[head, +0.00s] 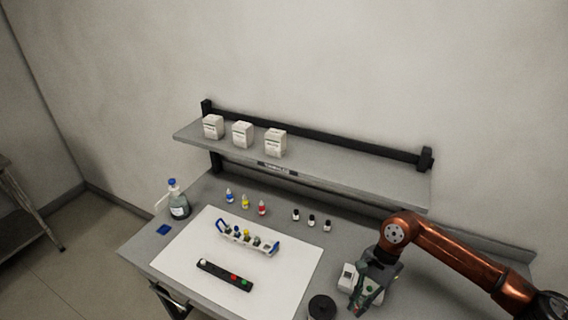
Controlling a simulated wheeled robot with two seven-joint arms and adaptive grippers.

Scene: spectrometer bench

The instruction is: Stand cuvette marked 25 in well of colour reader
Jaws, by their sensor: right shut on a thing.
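My right gripper (366,288) comes in from the right and points down at the right front of the bench. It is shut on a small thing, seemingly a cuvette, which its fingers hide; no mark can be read. A pale device (347,277), seemingly the colour reader, stands right at the gripper and is partly covered by it. I cannot tell whether the held thing is in its well or above it. A white and blue rack (263,246) with several small capped pieces stands on the white mat (200,240). My left gripper is not in view.
A black bar with coloured buttons (225,275) lies on the mat. A round black item (322,307) is left of the gripper. Small dropper bottles (245,202), dark vials (311,220) and a blue-capped bottle (179,205) stand behind. A shelf (340,175) with white boxes overhangs the back.

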